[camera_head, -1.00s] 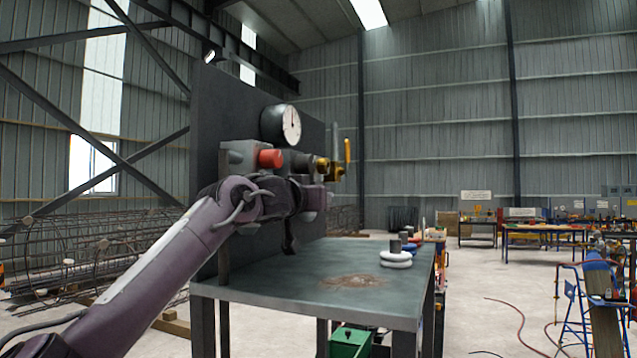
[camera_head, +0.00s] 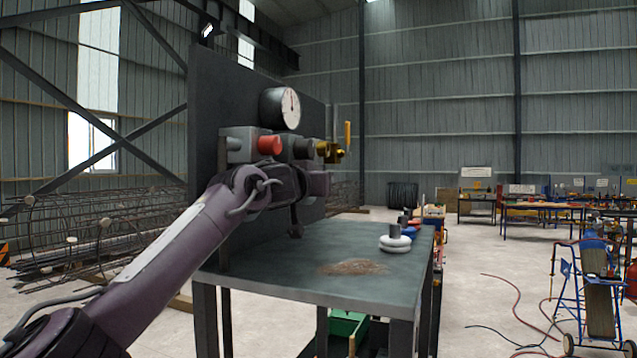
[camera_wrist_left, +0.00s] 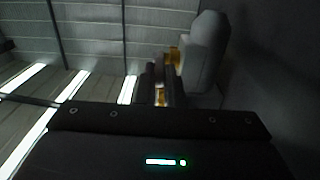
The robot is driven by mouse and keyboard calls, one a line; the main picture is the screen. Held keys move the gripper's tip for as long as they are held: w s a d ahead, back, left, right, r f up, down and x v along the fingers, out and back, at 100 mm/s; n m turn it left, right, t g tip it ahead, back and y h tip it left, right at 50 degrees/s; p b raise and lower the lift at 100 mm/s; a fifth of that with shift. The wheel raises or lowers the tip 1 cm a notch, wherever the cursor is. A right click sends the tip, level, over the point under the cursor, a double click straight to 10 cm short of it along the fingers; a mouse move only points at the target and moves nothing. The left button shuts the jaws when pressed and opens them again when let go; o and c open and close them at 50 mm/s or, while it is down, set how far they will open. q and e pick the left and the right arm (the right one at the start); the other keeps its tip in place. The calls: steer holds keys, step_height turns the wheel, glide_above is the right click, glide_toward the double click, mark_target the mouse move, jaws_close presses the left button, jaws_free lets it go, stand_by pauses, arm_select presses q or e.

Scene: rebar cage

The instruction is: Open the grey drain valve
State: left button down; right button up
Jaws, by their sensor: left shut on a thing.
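The dark upright panel (camera_head: 310,100) carries a round gauge (camera_head: 281,107), a red knob (camera_head: 270,145), a dark grey fitting (camera_head: 303,148), a brass valve (camera_head: 328,152) with a raised yellow lever (camera_head: 348,134), and a thin grey upright (camera_head: 334,120). My left arm reaches to the panel just below this row; its wrist hides its fingers there. In the left wrist view my left gripper (camera_wrist_left: 160,82) is shut, with a small brass-yellow glint between its dark fingers. The held part seems to be the grey drain valve's handle, mostly hidden. My right gripper is not in view.
A grey steel table (camera_head: 385,279) stands in front of the panel, with a rusty patch and a white stacked piece (camera_head: 395,243) on it. Rebar cages (camera_head: 90,235) lie at left. A blue trolley (camera_head: 590,295) and hoses are on the floor at right.

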arm_select(q)
steer(key=shift+f+t+b, duration=0.4)
steer(key=shift+t+b, duration=0.2)
steer(key=shift+b, duration=0.55)
steer(key=c, duration=1.5)
jaws_free()
steer(key=shift+c, duration=0.2)
steer(key=shift+r, duration=0.1)
